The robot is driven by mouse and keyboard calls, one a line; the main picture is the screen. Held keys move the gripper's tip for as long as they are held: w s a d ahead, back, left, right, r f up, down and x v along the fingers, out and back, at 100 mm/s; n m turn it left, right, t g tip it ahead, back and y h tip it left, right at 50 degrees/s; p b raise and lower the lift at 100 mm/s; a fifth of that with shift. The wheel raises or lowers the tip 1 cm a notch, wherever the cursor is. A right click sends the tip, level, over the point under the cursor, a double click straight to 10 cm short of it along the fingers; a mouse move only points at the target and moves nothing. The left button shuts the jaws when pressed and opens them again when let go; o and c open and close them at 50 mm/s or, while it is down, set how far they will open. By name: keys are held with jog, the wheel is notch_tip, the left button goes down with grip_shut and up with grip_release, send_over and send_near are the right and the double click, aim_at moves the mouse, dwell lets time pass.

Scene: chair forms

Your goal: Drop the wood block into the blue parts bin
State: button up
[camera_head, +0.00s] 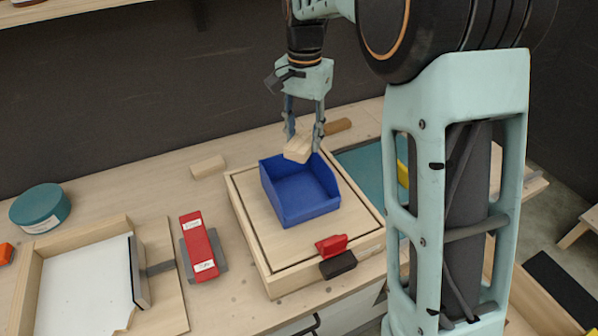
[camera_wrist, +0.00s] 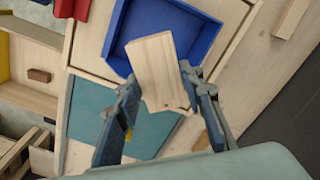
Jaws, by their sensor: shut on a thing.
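A pale wood block (camera_head: 298,149) is held between the fingers of my gripper (camera_head: 304,140), at the back edge of the blue parts bin (camera_head: 306,202) in the head view. The block looks raised above the bin's rim; the exact height is hard to tell. The bin is open-topped, looks empty, and stands on a square wooden board. In the wrist view the block (camera_wrist: 158,70) is gripped at its near end by my gripper (camera_wrist: 155,95), and its far end overlaps the blue bin (camera_wrist: 122,38).
Another pale block (camera_head: 208,167) lies left of the board (camera_head: 262,240). A red box (camera_head: 199,247), a wooden tray (camera_head: 60,240) and a teal round tin (camera_head: 40,207) stand further left. Red and black pieces (camera_head: 333,246) sit at the board's front edge. A teal mat (camera_head: 370,172) lies right.

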notch_tip(320, 180, down, 6)
jog(key=b, duration=0.5)
jog(key=o, duration=1.2)
jog(key=shift+o, duration=0.2)
jog(key=shift+r, duration=0.1)
notch_tip(320, 180, up, 12)
jog(key=shift+f, duration=0.1)
